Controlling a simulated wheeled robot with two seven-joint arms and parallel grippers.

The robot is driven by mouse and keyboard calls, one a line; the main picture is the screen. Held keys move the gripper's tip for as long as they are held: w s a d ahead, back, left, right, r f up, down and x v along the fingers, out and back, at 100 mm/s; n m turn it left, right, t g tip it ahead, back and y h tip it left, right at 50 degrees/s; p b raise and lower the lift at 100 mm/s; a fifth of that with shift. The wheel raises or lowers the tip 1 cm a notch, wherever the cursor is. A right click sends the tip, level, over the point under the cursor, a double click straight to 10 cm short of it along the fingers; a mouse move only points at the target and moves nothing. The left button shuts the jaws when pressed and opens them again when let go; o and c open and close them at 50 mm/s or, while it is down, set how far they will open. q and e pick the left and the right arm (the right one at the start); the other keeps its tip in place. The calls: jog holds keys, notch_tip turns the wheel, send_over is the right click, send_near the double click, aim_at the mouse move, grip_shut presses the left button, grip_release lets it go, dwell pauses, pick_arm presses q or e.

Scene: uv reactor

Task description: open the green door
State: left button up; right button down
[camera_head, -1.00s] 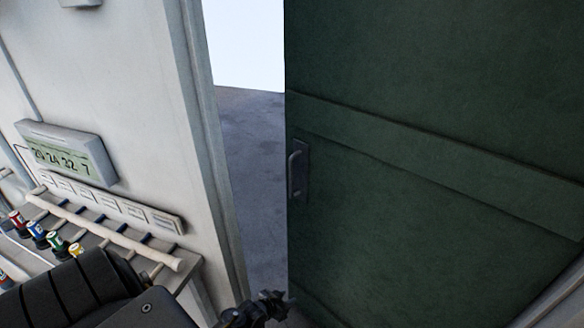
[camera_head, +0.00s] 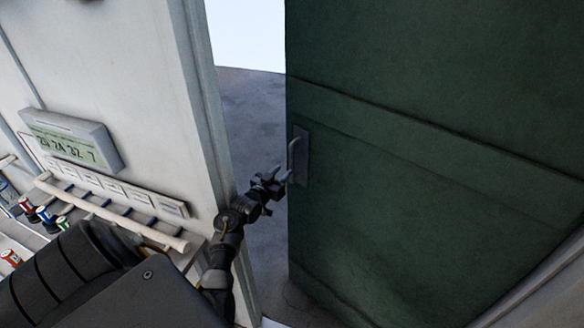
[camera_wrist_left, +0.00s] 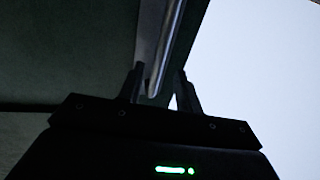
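The green door (camera_head: 420,200) stands partly open, with a gap between its left edge and the white frame. Its grey handle (camera_head: 293,158) sits on a plate near that edge. My left gripper (camera_head: 280,178) is at the handle's lower end in the head view. In the left wrist view the gripper (camera_wrist_left: 158,84) has its fingers apart, with the handle bar (camera_wrist_left: 165,55) reaching down between them. I cannot tell whether either finger touches it. My right gripper is not in view.
A white wall and door frame (camera_head: 180,110) stand left of the gap. A display panel (camera_head: 70,140) and a rack rail (camera_head: 110,215) with several small coloured bottles are on the left. Grey floor (camera_head: 255,115) shows through the gap.

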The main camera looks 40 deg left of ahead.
pick_arm(q)
jog(key=b, duration=0.4)
send_over(292, 179)
jog(key=shift+w+a+f, duration=0.1)
jog(key=shift+w+a, duration=0.25)
jog(key=shift+a, duration=0.05)
grip_shut()
